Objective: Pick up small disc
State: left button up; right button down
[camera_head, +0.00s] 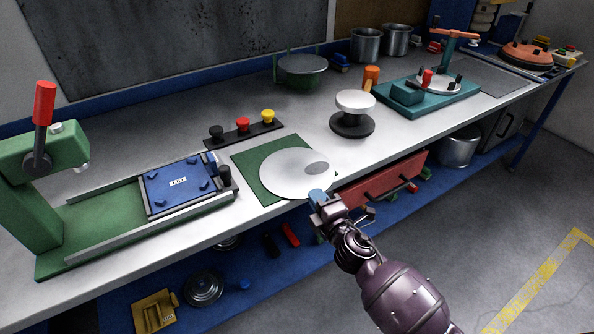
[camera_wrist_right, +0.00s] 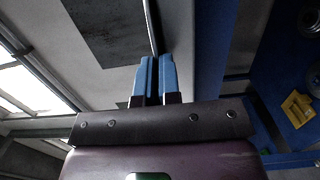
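The large disc overlaps a green square mat (camera_head: 249,159) near the front edge of the bench. My left gripper is out of view.
A white-topped round stand (camera_head: 354,103) is behind and right of the mat. A blue plate (camera_head: 178,186) in a green press is left. A strip with black, red and yellow knobs (camera_head: 243,134) lies behind the mat. A red drawer (camera_head: 381,181) is under the bench edge.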

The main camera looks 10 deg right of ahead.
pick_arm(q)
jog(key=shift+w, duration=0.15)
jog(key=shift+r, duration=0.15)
pick_arm(e)
jog(key=shift+r, duration=0.15)
pick_arm(q)
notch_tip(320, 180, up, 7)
jog(key=p, duration=0.6)
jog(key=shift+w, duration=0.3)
pick_arm(e)
notch_tip(320, 180, up, 20)
